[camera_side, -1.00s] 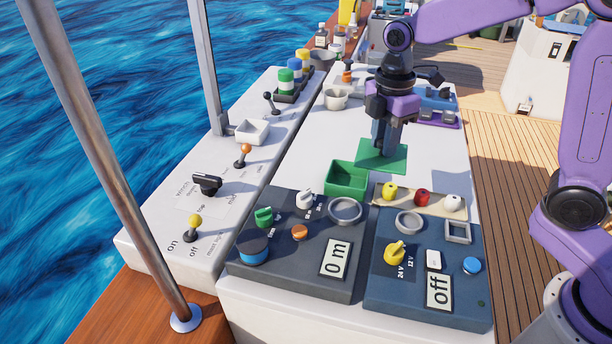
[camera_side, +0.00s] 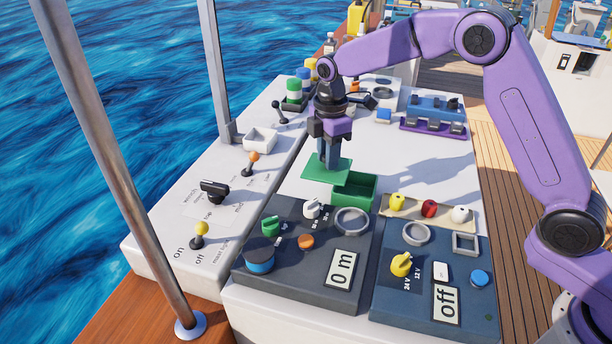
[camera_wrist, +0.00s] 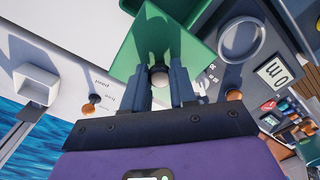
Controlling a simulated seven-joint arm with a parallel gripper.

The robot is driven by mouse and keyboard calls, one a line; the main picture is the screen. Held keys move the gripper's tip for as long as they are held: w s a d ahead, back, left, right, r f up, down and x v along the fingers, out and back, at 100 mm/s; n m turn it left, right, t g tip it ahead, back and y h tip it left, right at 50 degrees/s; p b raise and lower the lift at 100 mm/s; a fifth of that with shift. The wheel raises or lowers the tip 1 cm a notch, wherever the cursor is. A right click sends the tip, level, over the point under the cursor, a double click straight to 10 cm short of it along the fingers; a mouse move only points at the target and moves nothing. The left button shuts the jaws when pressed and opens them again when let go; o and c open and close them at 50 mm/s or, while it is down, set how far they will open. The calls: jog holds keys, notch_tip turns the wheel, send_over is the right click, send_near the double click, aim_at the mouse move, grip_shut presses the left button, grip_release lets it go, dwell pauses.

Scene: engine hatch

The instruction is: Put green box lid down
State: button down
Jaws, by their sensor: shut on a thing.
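The green lid (camera_side: 327,169) is a flat square plate, held by my gripper (camera_side: 329,165) above the white worktop. In the side view it is just left of and behind the open green box (camera_side: 354,190), and its right corner overlaps the box in the picture. I cannot tell the exact height of the lid.
A dark panel with a ring (camera_side: 352,221) and knobs lies in front of the box. A strip with yellow, red and white knobs (camera_side: 429,209) is to the right. A white tray (camera_side: 260,140) and an orange-tipped lever (camera_side: 252,162) stand to the left.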

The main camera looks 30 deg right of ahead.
jog(key=w+f, duration=0.2)
jog(key=w+a+f, duration=0.1)
jog(key=w+f, duration=0.1)
jog(key=w+a+f, duration=0.1)
jog(key=w+f, duration=0.1)
jog(key=shift+w+f, duration=0.15)
jog(key=shift+f, duration=1.7)
jog(key=shift+f, duration=0.2)
jog(key=c, duration=0.9)
grip_release()
jog(key=shift+r, duration=0.1)
notch_tip(320, 180, up, 12)
jog(key=shift+r, duration=0.1)
